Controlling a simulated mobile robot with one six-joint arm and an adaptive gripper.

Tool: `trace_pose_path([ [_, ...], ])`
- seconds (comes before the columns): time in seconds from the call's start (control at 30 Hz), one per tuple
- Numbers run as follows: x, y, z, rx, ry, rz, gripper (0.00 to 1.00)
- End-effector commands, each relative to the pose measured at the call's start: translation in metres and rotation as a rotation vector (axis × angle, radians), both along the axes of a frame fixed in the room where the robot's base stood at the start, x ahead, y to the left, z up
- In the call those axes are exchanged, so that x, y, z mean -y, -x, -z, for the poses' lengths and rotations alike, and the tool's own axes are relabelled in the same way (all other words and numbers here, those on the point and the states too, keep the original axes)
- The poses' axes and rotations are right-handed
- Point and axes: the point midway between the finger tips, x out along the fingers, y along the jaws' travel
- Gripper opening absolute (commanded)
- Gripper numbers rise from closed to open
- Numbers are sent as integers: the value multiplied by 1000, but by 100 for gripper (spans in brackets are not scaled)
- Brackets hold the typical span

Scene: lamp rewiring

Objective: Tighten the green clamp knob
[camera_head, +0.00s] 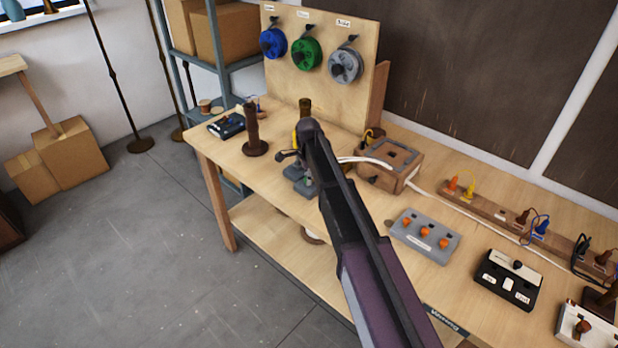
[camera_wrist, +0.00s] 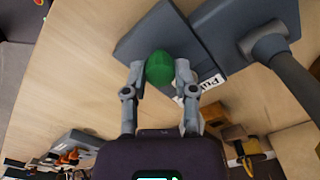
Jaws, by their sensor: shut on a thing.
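The green clamp knob (camera_wrist: 160,67) sits between the two fingertips of my gripper (camera_wrist: 160,76) in the wrist view, and the fingers are shut on it. The knob is at a grey clamp base (camera_wrist: 160,36) with a partly hidden white label (camera_wrist: 205,86). A second grey block with a post (camera_wrist: 262,42) is beside it. In the head view the grey clamp base (camera_head: 298,181) stands on the workbench (camera_head: 480,215), and my arm hides most of the gripper and the knob.
A wooden box (camera_head: 388,165) with a white cable is right of the clamp. A grey panel with orange knobs (camera_head: 424,235) lies nearer the front. A dark wooden post (camera_head: 254,135) stands to the left. Behind is a board with blue, green and grey reels (camera_head: 345,66).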

Motion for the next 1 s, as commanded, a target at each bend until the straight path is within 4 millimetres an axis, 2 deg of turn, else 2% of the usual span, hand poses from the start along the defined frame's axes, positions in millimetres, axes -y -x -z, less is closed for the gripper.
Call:
trace_pose_path([
  [0.4, 1, 4, 1, -8, 2, 10, 0],
  [0.43, 1, 4, 1, -8, 2, 10, 42],
  [0.53, 1, 3, 0, -7, 2, 10, 71],
  [1.0, 1, 1, 0, -2, 0, 9, 71],
])
